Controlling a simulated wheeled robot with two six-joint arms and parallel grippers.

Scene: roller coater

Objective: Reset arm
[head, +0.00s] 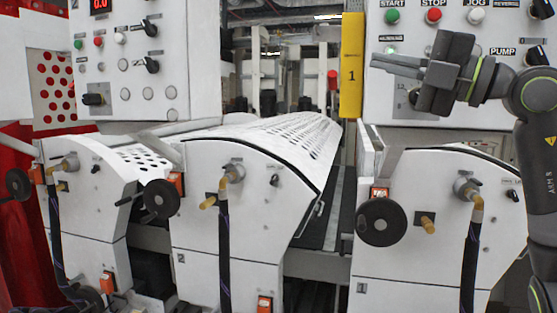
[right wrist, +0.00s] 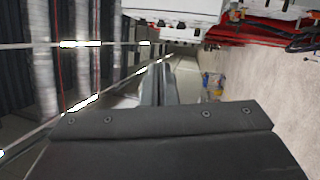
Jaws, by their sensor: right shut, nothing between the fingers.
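My right gripper (head: 392,67) is at the upper right of the head view, in front of the right control panel (head: 460,120). Its arm comes in from the right edge and bends at a grey joint. The fingers point left and are shut with nothing between them. In the right wrist view, the dark gripper body (right wrist: 165,145) fills the bottom and the closed fingers (right wrist: 158,85) show past its edge. My left gripper is not in view.
White coater units with black handwheels (head: 383,222) and hoses (head: 470,265) fill the lower head view. A yellow post marked 1 (head: 351,65) stands left of the gripper. The panel's green START (head: 392,16) and red STOP (head: 434,15) buttons are above it.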

